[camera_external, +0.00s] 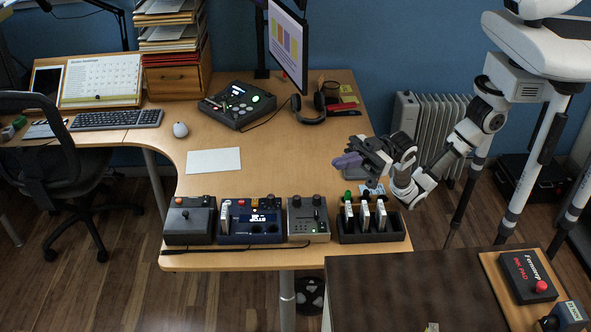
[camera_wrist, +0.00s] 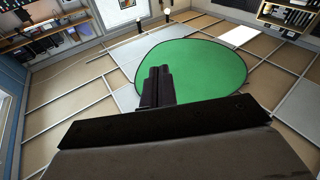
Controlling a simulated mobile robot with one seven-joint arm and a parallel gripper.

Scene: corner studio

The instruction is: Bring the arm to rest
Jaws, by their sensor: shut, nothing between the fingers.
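My gripper (camera_external: 346,160) is at the end of my arm, above the right part of the wooden desk (camera_external: 265,170) in the external view. It points to the left, away from my body. In the wrist view the two dark fingers of my gripper (camera_wrist: 158,84) are together, with nothing between them. My arm (camera_external: 455,145) is bent and reaches left and down from my body. The gripper seems apart from the desk; its exact height is hard to tell.
A black holder (camera_external: 372,236) with several upright white items stands below my gripper at the desk's front right. Control boxes (camera_external: 256,222) stand left of it. Headphones (camera_external: 309,109) and a monitor (camera_external: 287,42) are behind. A radiator (camera_external: 430,118) stands right of the desk.

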